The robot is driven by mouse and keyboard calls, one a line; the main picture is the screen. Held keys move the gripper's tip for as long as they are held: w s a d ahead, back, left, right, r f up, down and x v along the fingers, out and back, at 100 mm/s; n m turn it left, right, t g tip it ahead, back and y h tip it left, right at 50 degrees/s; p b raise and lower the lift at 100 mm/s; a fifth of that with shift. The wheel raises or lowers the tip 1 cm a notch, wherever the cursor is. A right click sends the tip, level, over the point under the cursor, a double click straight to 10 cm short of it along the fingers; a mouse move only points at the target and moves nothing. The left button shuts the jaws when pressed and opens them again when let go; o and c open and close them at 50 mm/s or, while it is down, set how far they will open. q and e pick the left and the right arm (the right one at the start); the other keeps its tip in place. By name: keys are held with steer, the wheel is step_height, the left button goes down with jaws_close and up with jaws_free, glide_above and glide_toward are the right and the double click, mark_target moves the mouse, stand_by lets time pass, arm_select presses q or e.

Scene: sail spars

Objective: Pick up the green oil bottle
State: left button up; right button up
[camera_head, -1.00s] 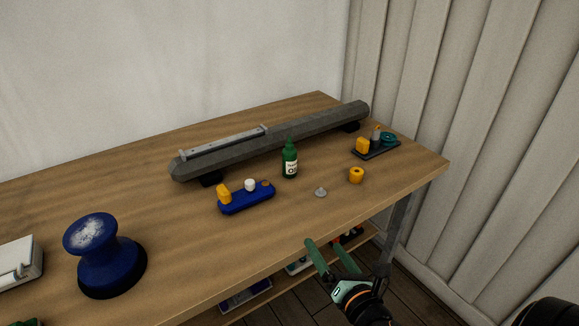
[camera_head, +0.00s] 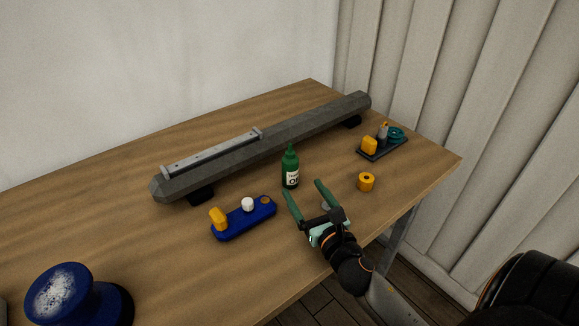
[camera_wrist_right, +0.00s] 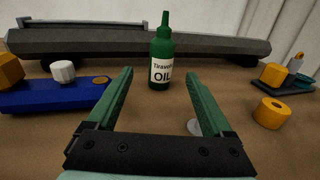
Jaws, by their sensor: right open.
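The green oil bottle (camera_head: 290,167) stands upright on the wooden table, in front of the long grey spar. My left gripper is not in view.
A blue tray (camera_head: 243,222) with a yellow and a white piece lies left of my gripper. A yellow ring (camera_head: 366,182) and a dark tray (camera_head: 377,153) stand to the right. The grey spar (camera_head: 270,141) lies behind the bottle. A small grey piece (camera_wrist_right: 194,127) lies by the right finger.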

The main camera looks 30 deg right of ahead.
mark_target(293, 174)
steer(key=shift+w+d+f+p, duration=0.15)
steer(key=shift+w+d, duration=0.15)
steer(key=shift+w, duration=1)
steer(key=shift+w+d+r+p, duration=0.1)
steer(key=shift+w+d, duration=0.15)
steer(key=shift+w, duration=1)
steer(key=shift+w+d+f+p, duration=0.15)
steer(key=shift+w+d, duration=0.15)
steer(key=shift+w, duration=1)
jaws_close()
